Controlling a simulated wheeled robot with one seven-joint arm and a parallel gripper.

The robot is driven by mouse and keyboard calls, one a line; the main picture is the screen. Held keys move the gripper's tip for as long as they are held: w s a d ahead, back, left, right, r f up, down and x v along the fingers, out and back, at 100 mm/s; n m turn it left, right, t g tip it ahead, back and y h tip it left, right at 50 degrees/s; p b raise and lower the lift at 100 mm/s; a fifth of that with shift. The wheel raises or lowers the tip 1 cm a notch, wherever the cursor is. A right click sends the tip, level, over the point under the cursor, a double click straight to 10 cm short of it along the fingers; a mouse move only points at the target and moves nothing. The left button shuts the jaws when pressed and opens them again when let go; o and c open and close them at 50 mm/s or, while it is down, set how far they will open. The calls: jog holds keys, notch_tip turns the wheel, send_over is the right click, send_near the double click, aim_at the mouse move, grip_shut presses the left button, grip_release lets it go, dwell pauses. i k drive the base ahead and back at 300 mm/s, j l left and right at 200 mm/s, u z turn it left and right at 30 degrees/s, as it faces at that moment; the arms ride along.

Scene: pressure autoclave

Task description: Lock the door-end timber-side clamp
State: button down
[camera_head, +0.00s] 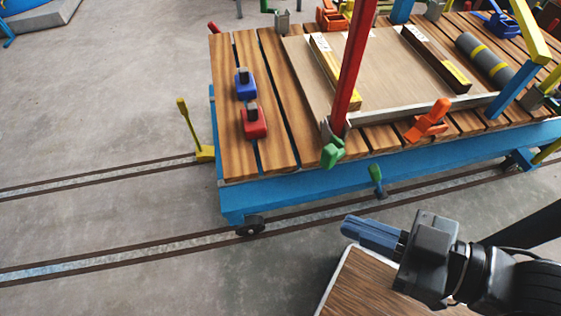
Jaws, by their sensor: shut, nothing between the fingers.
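A cart (285,197) with a blue frame and a wooden plank deck stands ahead of me. Clamps sit along its edges. On the near edge are a green clamp (333,152) at the foot of a raised red bar (354,62) and an orange clamp (428,120) with a tilted handle. On the far edge are a grey clamp (282,19) and an orange clamp (330,17). I cannot tell which is the door-end timber-side clamp. My gripper (350,227) is shut and empty, in front of the cart's near side, pointing left, apart from every clamp.
Timbers (437,58) and a grey-yellow roller (484,58) lie on the deck. Blue (246,84) and red (253,121) blocks sit at its left. A yellow lever (190,127) stands by the rails (110,260). A brown-topped surface (362,283) is below my gripper.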

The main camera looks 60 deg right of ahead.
aim_at(331, 153)
jog(key=j+z, duration=0.5)
jog(key=j, duration=1.25)
jog(key=k, duration=0.05)
